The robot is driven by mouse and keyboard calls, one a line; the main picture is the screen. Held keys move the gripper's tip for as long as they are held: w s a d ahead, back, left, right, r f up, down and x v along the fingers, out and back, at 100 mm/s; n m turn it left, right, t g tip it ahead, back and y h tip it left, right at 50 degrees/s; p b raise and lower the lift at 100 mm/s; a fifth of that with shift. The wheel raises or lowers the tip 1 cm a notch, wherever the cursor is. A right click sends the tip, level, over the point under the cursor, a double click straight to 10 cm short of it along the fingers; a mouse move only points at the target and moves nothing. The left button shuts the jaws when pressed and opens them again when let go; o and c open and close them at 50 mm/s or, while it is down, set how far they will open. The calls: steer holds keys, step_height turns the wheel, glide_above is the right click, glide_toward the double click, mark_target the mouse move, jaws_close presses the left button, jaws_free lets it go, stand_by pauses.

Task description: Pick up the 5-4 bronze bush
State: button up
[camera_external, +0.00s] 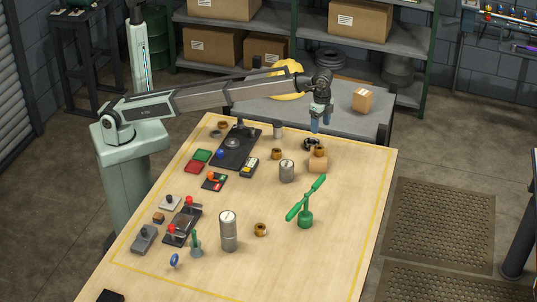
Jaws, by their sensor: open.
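Several small bronze, ring-like bushes are on the wooden table. One (276,154) stands near the back middle, one (260,229) near the front middle, and one (222,126) at the back left. Another bronze ring (319,152) seems to sit on a tan block at the back right. Markings are too small to read, so I cannot tell which is the 5-4 bush.
A dark ring (311,144) lies near the tan block (318,164). Grey cylinders (287,171) (228,232) and a green two-armed part (306,205) stand upright nearby. Control boxes and a dark fixture (237,148) fill the left side. The front right of the table is clear.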

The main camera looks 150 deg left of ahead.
steer(key=shift+o, duration=0.4)
steer(key=m, duration=0.7)
glide_above(260, 227)
steer(key=w+d, duration=0.1)
step_height(260, 227, down, 4)
step_height(260, 227, down, 9)
steer(key=m, duration=0.4)
steer(key=shift+w+a+f, duration=0.1)
steer(key=shift+w+a, duration=0.05)
steer(key=shift+s+a+f, duration=0.1)
steer(key=shift+s+f, duration=0.05)
steer(key=shift+f, duration=1.15)
steer(key=shift+s+a+f, duration=0.1)
steer(key=shift+f, duration=1.15)
jaws_close()
